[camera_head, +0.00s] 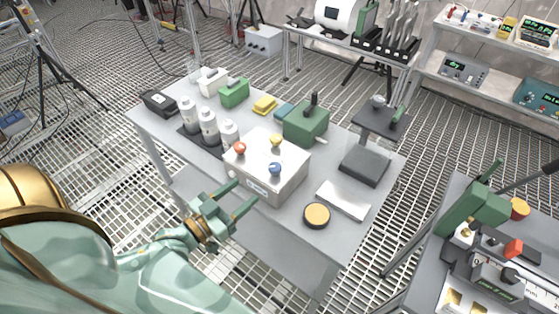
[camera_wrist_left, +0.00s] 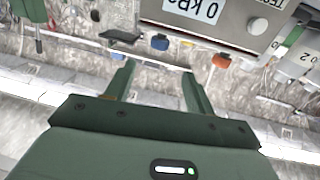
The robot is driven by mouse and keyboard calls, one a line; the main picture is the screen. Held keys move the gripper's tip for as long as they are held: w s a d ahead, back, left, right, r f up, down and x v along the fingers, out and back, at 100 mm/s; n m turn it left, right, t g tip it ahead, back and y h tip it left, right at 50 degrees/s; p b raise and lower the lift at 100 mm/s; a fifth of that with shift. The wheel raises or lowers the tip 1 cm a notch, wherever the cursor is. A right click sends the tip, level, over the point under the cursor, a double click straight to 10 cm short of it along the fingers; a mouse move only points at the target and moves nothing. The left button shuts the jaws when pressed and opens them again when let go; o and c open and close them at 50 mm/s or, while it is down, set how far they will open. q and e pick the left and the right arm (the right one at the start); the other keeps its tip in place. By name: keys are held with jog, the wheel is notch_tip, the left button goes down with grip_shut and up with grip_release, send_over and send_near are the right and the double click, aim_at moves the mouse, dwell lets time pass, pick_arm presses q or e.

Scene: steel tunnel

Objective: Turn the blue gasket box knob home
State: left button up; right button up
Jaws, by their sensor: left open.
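The pale gasket box (camera_head: 290,180) stands near the front edge of the grey table. On its top are a blue knob (camera_head: 275,169), a red knob (camera_head: 239,148) and a yellow knob (camera_head: 276,140). My left gripper (camera_head: 246,193) is open and empty, in front of the box's front left side, with its fingers pointing toward the box. The blue knob lies beyond the fingertips. In the left wrist view the open fingers (camera_wrist_left: 159,69) show with nothing between them. A small blue item shows beyond them there; I cannot tell whether it is the knob. My right gripper is out of view.
White bottles (camera_head: 208,125) stand left of the box on a dark mat. A green box (camera_head: 306,122) stands behind it. To the right are a dark stand (camera_head: 364,165), a white plate (camera_head: 343,200) and a yellow-topped round disc (camera_head: 317,214). A second table (camera_head: 428,262) is at far right.

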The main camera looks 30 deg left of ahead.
aim_at(280, 164)
pick_arm(q)
jog(key=w+d, duration=0.1)
jog(key=w, duration=0.3)
jog(key=w+d+b, duration=0.1)
jog(key=w, duration=0.4)
jog(key=w+d, duration=0.1)
jog(key=w, duration=0.4)
jog(key=shift+b, duration=0.4)
jog(key=c, duration=1)
jog(key=shift+m+h+b, duration=0.6)
jog(key=shift+h+b, duration=0.05)
jog(key=shift+h, duration=0.15)
jog(key=shift+d+g+h, duration=0.1)
jog(key=shift+g+h, duration=0.2)
jog(key=shift+h, duration=0.1)
